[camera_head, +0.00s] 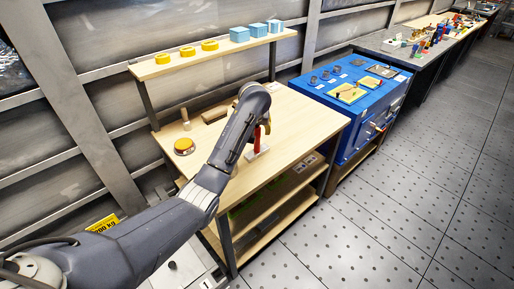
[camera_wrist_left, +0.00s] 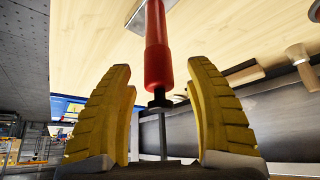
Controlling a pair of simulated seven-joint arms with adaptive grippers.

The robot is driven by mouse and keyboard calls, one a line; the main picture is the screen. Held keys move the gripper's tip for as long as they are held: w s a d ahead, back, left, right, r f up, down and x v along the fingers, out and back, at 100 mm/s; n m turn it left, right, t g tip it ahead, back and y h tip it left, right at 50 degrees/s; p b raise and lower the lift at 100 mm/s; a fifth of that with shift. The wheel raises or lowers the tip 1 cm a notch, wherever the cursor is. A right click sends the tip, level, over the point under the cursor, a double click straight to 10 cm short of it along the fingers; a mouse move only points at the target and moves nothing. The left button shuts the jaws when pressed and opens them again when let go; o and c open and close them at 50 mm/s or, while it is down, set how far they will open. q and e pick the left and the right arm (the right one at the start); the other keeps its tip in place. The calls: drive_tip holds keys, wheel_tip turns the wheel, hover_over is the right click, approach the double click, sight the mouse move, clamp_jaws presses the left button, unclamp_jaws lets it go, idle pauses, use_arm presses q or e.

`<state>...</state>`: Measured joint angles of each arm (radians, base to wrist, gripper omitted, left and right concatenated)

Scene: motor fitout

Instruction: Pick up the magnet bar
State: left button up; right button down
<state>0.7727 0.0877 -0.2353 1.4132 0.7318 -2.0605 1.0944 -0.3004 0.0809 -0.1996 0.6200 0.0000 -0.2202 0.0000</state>
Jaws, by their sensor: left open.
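The magnet bar, with a red handle (camera_wrist_left: 157,60) and a pale flat base, stands on the wooden bench. In the head view its red handle (camera_head: 257,139) shows just right of my left forearm, above the white base (camera_head: 257,154). My left gripper (camera_wrist_left: 160,66) is open, with one yellow finger on each side of the handle in the left wrist view. A gap shows between the handle and both fingers. In the head view my arm largely hides the gripper. My right gripper is not in view.
The bench (camera_head: 310,125) holds a yellow-topped round item (camera_head: 184,146) and wooden pieces (camera_head: 214,114) left of my arm. A raised shelf (camera_head: 222,50) at the back carries yellow rings and blue blocks. A blue cabinet (camera_head: 352,115) stands right. The bench's right part is clear.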

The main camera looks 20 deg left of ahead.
use_arm(q)
drive_tip(key=shift+x, duration=1.2)
clamp_jaws()
